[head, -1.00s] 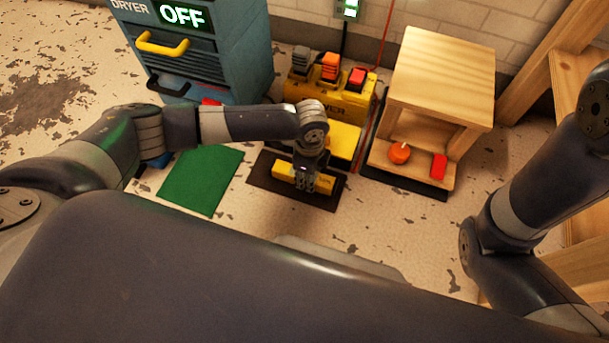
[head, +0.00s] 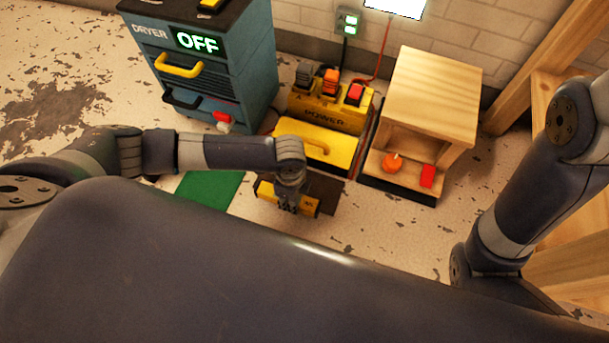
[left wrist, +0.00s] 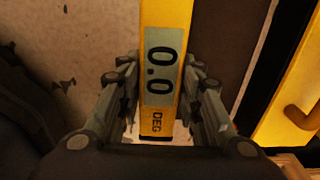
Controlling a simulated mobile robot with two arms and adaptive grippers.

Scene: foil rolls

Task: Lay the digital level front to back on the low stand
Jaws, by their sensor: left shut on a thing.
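The digital level is a yellow bar (head: 267,190) with a grey display reading 0.0 DEG (left wrist: 162,65) in the left wrist view. My left gripper (head: 287,205) is shut on it, with a finger on each side in the wrist view (left wrist: 160,108). The level appears held just above the dark mat (head: 327,190), running left to right in the head view. A wooden stand (head: 430,85) with a lower shelf is right of it; I cannot tell whether this is the low stand. My right gripper is out of view.
A yellow power box (head: 330,112) with switches and a yellow handled lid (head: 318,145) stands behind the mat. The blue dryer cabinet (head: 215,75) is at the left. A green mat (head: 210,190) lies left. An orange knob (head: 393,163) and red block (head: 428,176) are on the shelf.

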